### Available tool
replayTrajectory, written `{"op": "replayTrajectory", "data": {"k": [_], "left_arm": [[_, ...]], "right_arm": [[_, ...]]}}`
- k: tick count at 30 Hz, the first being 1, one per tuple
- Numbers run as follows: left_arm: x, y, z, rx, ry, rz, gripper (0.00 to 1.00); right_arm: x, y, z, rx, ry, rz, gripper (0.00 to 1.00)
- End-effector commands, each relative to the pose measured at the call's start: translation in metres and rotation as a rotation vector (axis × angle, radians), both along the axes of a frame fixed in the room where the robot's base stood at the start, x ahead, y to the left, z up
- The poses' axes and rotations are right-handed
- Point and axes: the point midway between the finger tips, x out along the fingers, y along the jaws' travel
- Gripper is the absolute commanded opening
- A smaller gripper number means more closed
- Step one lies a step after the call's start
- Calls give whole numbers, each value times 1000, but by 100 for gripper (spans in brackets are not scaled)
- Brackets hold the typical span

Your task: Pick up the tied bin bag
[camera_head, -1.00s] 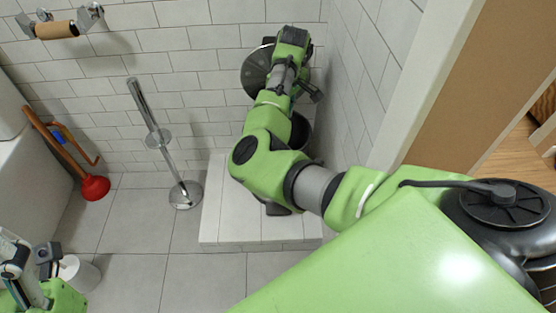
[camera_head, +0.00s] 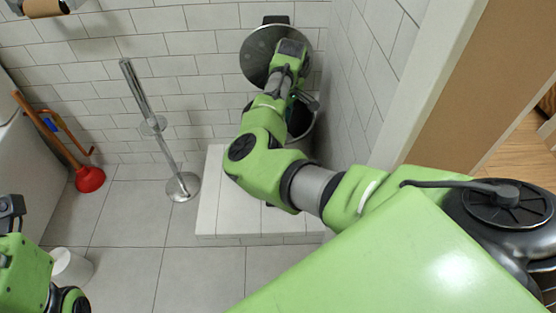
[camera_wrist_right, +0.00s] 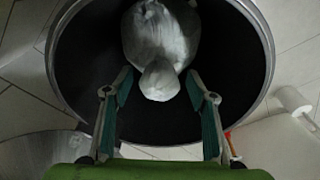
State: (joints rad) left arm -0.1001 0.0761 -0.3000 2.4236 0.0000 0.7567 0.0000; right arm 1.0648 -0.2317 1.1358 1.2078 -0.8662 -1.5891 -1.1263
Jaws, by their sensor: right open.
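The tied bin bag (camera_wrist_right: 160,45) is pale and translucent with a bunched knot at its near end. It lies inside the round dark bin (camera_wrist_right: 85,60) in the right wrist view. My right gripper (camera_wrist_right: 160,90) is open at the bin's mouth, its two fingers spread either side of the knot; I cannot tell whether they touch it. In the head view the bin (camera_head: 306,122) is mostly hidden behind my right arm, its round lid (camera_head: 258,50) raised against the wall. Part of my left arm shows at the lower left, but its gripper cannot be made out.
The bin is by a low tiled step (camera_head: 225,215) in the corner, close to the right wall. A chrome stand (camera_head: 160,130), a red plunger (camera_head: 90,179) and a white cylinder (camera_head: 72,266) are to the left. The floor between them is clear.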

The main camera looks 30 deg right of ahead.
Motion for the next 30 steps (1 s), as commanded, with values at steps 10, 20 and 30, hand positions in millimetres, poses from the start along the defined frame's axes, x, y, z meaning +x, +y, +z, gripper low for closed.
{"op": "replayTrajectory", "data": {"k": [10,20,30], "left_arm": [[0,0,0,-1,1,0,69],[0,0,1,-1,1,-1,69],[1,2,-5,-4,69,-3,69]], "right_arm": [[0,0,0,0,0,0,0],[1,-1,4,-1,-2,0,0],[1,-1,45,-3,-4,-1,0]]}}
